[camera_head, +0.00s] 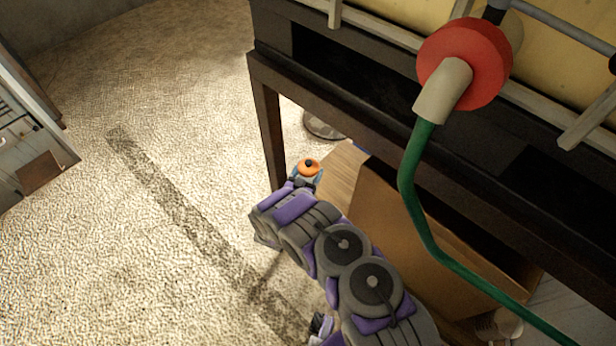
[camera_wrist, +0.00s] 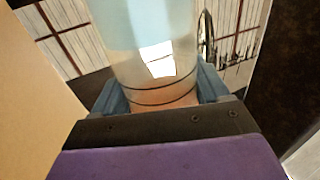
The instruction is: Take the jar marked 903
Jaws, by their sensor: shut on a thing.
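A clear, pale blue cylindrical jar (camera_wrist: 150,40) fills the top middle of the wrist view, with dark rings and a pinkish-orange part near my palm. My gripper (camera_wrist: 163,88) is shut on it, one blue finger on each side. In the head view my gripper (camera_head: 306,175) is beside the dark table leg, with an orange round top with a black centre (camera_head: 309,165) between its fingers. This appears to be the same jar. No number can be read on it in either view.
A dark table or rack frame (camera_head: 265,120) stands close to my gripper. A brown cardboard box (camera_head: 400,220) is under it. A red disc (camera_head: 475,60) with a green hose (camera_head: 410,185) is above. Open carpet (camera_head: 150,230) lies to the left.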

